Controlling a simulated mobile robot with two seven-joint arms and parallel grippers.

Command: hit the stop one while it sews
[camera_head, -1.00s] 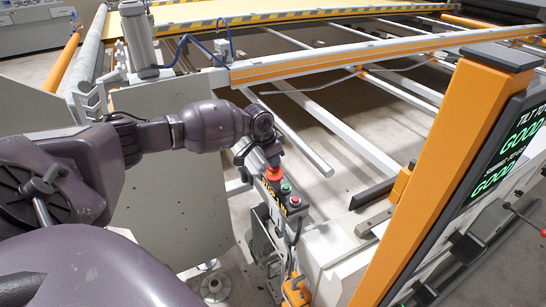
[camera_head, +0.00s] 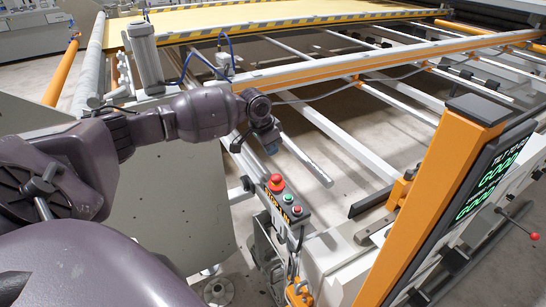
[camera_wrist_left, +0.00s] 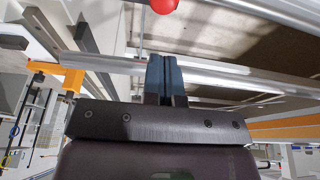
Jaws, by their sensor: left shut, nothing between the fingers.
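A narrow control box (camera_head: 283,216) stands in the middle of the head view. It carries a large red mushroom button (camera_head: 277,183) at its far end, then a green button (camera_head: 288,198) and a small red button (camera_head: 297,210) nearer me. My left gripper (camera_head: 270,146) is shut and empty, beyond and above the mushroom button and apart from it. In the left wrist view its shut fingers (camera_wrist_left: 165,80) show at the centre. A round red thing (camera_wrist_left: 163,5), cut off by the top edge there, looks like the mushroom button. My right gripper is not in view.
An orange post (camera_head: 432,205) with a dark screen (camera_head: 492,180) showing green "GOOD" text stands to the right. White and orange gantry rails (camera_head: 350,66) run behind the box. A grey side panel (camera_head: 175,190) lies left of it. A red-knobbed lever (camera_head: 535,237) is far right.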

